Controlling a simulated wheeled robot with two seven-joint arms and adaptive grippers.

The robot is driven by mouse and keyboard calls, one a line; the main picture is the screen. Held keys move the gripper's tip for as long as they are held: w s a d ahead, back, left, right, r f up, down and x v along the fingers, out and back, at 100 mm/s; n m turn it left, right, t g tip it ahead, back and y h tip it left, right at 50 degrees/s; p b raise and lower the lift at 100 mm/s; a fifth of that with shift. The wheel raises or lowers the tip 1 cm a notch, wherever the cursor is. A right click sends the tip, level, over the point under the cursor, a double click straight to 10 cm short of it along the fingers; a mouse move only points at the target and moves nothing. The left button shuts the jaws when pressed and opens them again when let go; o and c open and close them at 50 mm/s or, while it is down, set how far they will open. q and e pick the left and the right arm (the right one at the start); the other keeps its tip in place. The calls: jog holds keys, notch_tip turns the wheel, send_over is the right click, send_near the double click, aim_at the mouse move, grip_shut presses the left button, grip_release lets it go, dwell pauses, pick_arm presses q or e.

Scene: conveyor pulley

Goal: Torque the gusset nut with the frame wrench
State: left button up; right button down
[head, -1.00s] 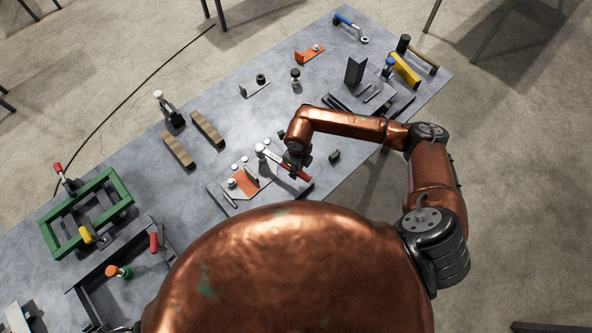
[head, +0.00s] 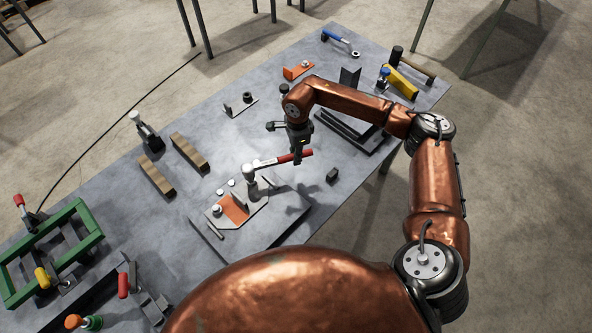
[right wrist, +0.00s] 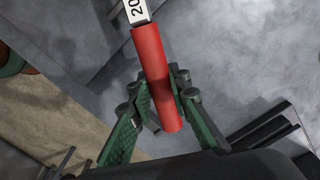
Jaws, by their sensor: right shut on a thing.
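The frame wrench (head: 280,161) has a red handle and a pale shank. My right gripper (head: 298,157) is shut on the red handle. In the right wrist view, the red handle (right wrist: 155,80) lies between its green-padded fingers (right wrist: 160,108). My left gripper is not in view.
A small dark block (head: 332,175) lies right of the wrench. Two wooden bars (head: 158,176) and a toggle clamp (head: 147,132) stand left. A green frame (head: 52,252) is far left. A blue-handled wrench (head: 340,40) lies at the back. The table between is partly clear.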

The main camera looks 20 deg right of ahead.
pick_arm(q)
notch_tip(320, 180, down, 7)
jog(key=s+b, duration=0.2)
jog(key=b, duration=0.4)
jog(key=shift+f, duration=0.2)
pick_arm(e)
jog(key=w+a+n, duration=0.1)
jog(key=w+n, duration=0.3)
jog(key=w, duration=0.2)
jog(key=shift+w+f+n, duration=0.3)
jog(key=shift+w, duration=0.1)
jog(key=shift+f, duration=0.15)
jog(key=shift+f, duration=0.15)
jog(key=shift+f, duration=0.5)
dwell(0.5)
jog(key=shift+f, duration=0.35)
